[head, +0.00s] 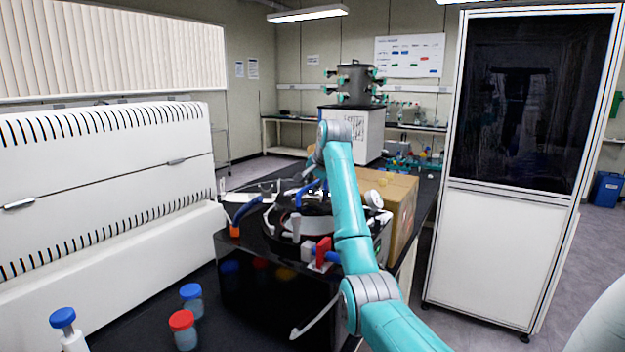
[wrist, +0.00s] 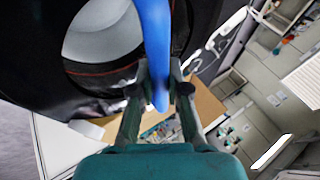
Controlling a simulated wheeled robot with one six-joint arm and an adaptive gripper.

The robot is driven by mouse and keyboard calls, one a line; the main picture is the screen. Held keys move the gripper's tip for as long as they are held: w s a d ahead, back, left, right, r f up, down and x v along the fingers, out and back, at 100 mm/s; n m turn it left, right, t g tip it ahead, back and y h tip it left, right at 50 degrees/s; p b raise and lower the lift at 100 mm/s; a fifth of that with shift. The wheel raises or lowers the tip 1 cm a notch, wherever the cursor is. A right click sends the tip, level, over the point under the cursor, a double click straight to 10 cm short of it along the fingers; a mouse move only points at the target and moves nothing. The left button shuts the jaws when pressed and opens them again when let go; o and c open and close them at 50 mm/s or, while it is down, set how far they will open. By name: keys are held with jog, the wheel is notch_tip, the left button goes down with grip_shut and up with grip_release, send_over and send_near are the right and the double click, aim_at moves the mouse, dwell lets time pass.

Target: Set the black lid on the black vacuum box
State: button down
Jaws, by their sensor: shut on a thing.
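My gripper (wrist: 160,88) is shut on a blue bar-like handle in the wrist view (wrist: 154,45). A black piece with a round pale opening and a thin red line, which looks like the black lid (wrist: 38,50), fills the upper left of that view. In the head view the black vacuum box (head: 262,308) stands on the dark bench, with dark round parts and a blue handle (head: 309,191) on top, under my arm. My fingertips are too small to make out there. I cannot tell whether the lid touches the box or hangs just above it.
Coloured clamps, red (head: 323,251) and orange (head: 235,231), sit along the box's edge. A cardboard box (head: 398,205) stands close behind it. Capped bottles, red (head: 183,330) and blue (head: 192,300), stand front left. A white machine (head: 105,170) is left; a tall cabinet (head: 505,260) is right.

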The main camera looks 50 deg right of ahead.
aim_at(314, 198)
jog(key=shift+f, duration=2.55)
jog(key=shift+f, duration=0.7)
jog(key=c, duration=1.1)
grip_release()
jog(key=shift+s+f, duration=0.1)
jog(key=v, duration=1.2)
